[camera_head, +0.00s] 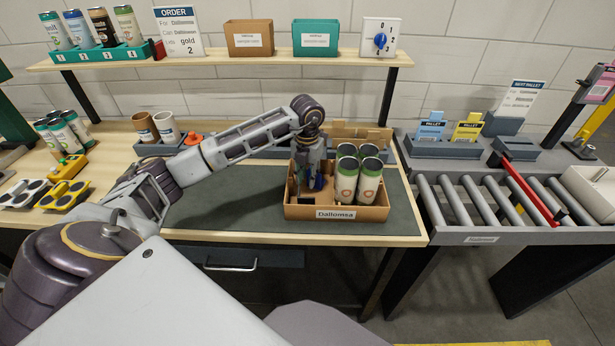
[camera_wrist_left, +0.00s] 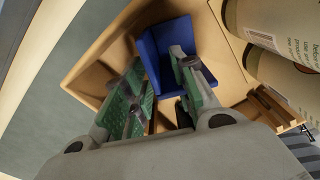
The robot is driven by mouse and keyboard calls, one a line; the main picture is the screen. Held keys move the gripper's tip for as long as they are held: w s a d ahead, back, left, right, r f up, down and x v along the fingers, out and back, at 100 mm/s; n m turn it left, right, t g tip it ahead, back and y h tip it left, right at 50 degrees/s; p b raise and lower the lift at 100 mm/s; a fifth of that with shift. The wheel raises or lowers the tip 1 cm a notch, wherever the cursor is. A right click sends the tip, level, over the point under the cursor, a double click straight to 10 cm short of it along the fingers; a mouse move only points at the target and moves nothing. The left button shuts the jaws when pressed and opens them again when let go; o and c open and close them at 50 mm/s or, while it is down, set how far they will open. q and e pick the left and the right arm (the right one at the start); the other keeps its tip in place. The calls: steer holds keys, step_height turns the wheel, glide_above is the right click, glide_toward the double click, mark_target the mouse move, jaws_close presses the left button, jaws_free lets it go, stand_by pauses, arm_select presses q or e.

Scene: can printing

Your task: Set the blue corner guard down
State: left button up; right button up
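The blue corner guard (camera_wrist_left: 160,48) stands inside the cardboard tray marked Dallomea (camera_head: 300,212), on the tray floor as far as I can see. In the head view only a small blue patch of the guard (camera_head: 318,183) shows beneath my gripper. My left gripper (camera_head: 309,178) reaches down into the tray's left part. In the wrist view its green-padded fingers (camera_wrist_left: 157,72) are apart, with the right finger overlapping the guard and the left finger near its edge. Contact is hard to tell. My right gripper is not in view.
Several cans (camera_head: 369,180) stand in the tray's right part, close beside my gripper. The grey mat (camera_head: 235,205) is clear left of the tray. A roller conveyor (camera_head: 480,203) lies to the right. A shelf (camera_head: 240,60) runs behind.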

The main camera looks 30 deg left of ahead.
arm_select(q)
step_height(320, 180, up, 10)
steer(key=shift+r, duration=0.9)
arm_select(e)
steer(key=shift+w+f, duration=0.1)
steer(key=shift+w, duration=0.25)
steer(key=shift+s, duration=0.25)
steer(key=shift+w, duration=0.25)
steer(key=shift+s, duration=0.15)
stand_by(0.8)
